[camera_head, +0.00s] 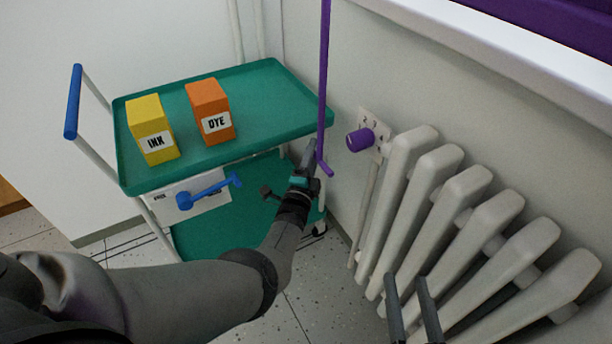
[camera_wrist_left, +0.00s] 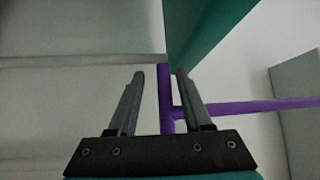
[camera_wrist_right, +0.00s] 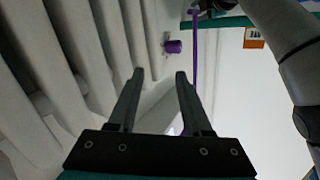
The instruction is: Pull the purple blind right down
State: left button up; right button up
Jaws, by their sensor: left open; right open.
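A strip of the purple blind (camera_head: 575,18) shows at the top right of the head view, above the white sill. A purple rod (camera_head: 324,70) hangs down from the top edge and has a short sideways bar at its lower end. My left gripper (camera_head: 309,155) is open at this lower end. In the left wrist view the rod (camera_wrist_left: 165,95) stands between the open fingers, with the bar (camera_wrist_left: 260,106) running right past the right finger. My right gripper (camera_head: 408,290) is open and empty in front of the radiator. Where the rod joins the blind is out of view.
A green trolley (camera_head: 265,85) bears a yellow INK box (camera_head: 152,130) and an orange DYE box (camera_head: 210,112). The white radiator (camera_head: 470,205) and a purple knob (camera_head: 360,139) are along the right wall. The white sill (camera_head: 480,45) juts out above.

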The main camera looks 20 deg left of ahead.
pick_arm(q)
jog(key=s+d+f+p, duration=0.2)
jog(key=s+p, duration=0.4)
jog(key=s, duration=0.8)
jog(key=shift+s, duration=0.4)
pick_arm(e)
jog(key=s+d+f+g+h, duration=0.1)
jog(key=s+d+g+h, duration=0.1)
jog(key=d+g, duration=0.3)
jog(key=s+d+f+g+h, duration=0.1)
jog(key=d+g+h, duration=0.2)
jog(key=d+g, duration=0.2)
jog(key=shift+s+f, duration=0.25)
jog(key=shift+s, duration=0.15)
jog(key=shift+d, duration=0.1)
